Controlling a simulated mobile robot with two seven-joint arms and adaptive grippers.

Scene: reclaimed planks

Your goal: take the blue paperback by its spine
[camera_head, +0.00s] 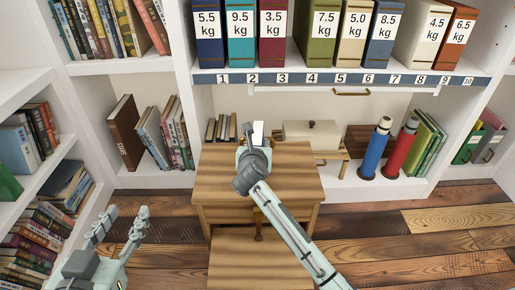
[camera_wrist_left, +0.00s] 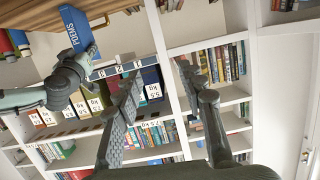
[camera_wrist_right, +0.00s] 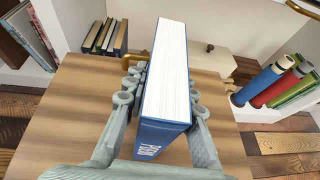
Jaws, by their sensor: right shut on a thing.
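The blue paperback (camera_wrist_right: 162,138) is between the fingers of my right gripper (camera_wrist_right: 158,90), which is shut on it. Its white page edges face up in the right wrist view, and a narrow blue face with white lettering points toward my palm. In the left wrist view the book (camera_wrist_left: 77,30) shows the word POEMS. In the head view only a pale sliver of the book (camera_head: 258,128) shows beyond my right gripper (camera_head: 255,143), over the back of the wooden table. My left gripper (camera_head: 119,225) is open and empty, low at the left; its fingers also show apart in the left wrist view (camera_wrist_left: 158,75).
The wooden table (camera_head: 225,185) has a bare top around my right arm. Behind it are small books (camera_head: 221,127), a pale box (camera_head: 312,135), a blue bottle (camera_head: 375,148) and a red bottle (camera_head: 402,148). Weighted binders (camera_head: 272,35) stand on the shelf above.

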